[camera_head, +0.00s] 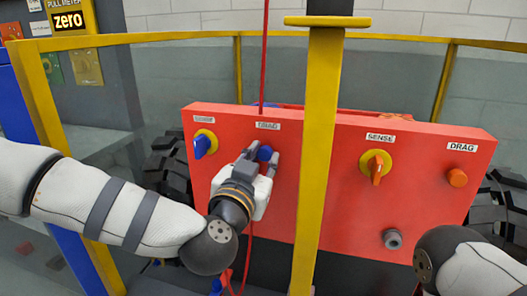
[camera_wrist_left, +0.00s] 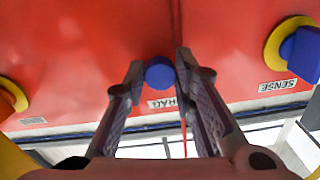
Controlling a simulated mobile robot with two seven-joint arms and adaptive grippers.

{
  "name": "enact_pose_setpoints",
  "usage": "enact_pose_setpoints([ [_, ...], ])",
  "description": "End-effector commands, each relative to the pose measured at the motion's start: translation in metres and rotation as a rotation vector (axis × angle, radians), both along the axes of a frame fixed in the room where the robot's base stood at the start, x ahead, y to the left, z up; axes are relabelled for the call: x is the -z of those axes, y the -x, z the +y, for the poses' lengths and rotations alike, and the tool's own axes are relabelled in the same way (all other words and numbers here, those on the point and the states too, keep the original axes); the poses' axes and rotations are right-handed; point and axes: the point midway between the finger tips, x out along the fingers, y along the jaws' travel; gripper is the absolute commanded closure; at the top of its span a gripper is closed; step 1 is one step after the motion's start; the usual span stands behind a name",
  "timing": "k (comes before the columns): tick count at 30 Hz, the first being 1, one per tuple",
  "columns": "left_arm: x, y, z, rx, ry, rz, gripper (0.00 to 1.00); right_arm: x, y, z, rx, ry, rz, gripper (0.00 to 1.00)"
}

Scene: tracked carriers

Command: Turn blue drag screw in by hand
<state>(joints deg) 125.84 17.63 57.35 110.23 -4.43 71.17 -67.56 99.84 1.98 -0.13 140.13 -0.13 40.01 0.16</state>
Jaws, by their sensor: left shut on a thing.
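The blue drag screw (camera_head: 264,153) is a round blue knob on the red panel (camera_head: 226,118), under the left DRAG label (camera_head: 268,126). My left gripper (camera_head: 262,158) reaches it from the front and is shut on it. In the left wrist view, the blue screw (camera_wrist_left: 159,72) sits between the tips of the two fingers (camera_wrist_left: 160,76). The wrist view shows the panel upside down, with part of the DRAG label hidden behind the fingers. My right arm shows at the lower right of the head view, but its gripper is out of the picture.
A blue sense switch (camera_head: 202,145) on a yellow disc is left of the screw. An orange sense switch (camera_head: 376,168) and orange drag knob (camera_head: 457,177) are at right. A yellow post (camera_head: 320,150) stands before the panel. A red cable (camera_head: 264,60) hangs above the screw.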

Motion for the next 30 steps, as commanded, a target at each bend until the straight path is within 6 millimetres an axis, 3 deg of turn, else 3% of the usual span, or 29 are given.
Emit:
enact_pose_setpoints([
  [1, -0.032, 0.007, -0.002, 0.002, -0.127, -0.069, 0.95, -0.027, -0.026, 0.0, 0.0, 0.0, -0.091, 0.6],
  [6, -0.028, 0.006, -0.003, -0.006, -0.529, -0.203, 0.96, -0.056, -0.059, 0.0, 0.0, 0.0, -0.208, 0.6],
  [9, -0.016, 0.003, -0.001, -0.007, -0.634, -0.222, 0.96, -0.058, -0.06, 0.0, 0.0, 0.0, -0.216, 0.6],
  [17, -0.008, 0.001, 0.0, -0.007, -0.652, -0.217, 0.96, -0.055, -0.057, 0.0, 0.0, 0.0, -0.202, 0.6],
  [20, -0.01, 0.002, -0.002, -0.004, -0.85, -0.288, 0.96, -0.055, -0.057, 0.0, 0.0, 0.0, -0.205, 0.6],
  [24, -0.008, 0.002, -0.002, -0.007, -1.251, -0.416, 0.96, -0.055, -0.057, 0.0, 0.0, 0.0, -0.204, 0.6],
  [27, -0.008, 0.001, 0.0, -0.014, -1.41, -0.463, 0.96, -0.055, -0.057, 0.0, 0.0, 0.0, -0.204, 0.6],
  [30, -0.008, 0.001, 0.001, -0.016, -1.457, -0.477, 0.96, -0.055, -0.057, 0.0, 0.0, 0.0, -0.204, 0.6],
])
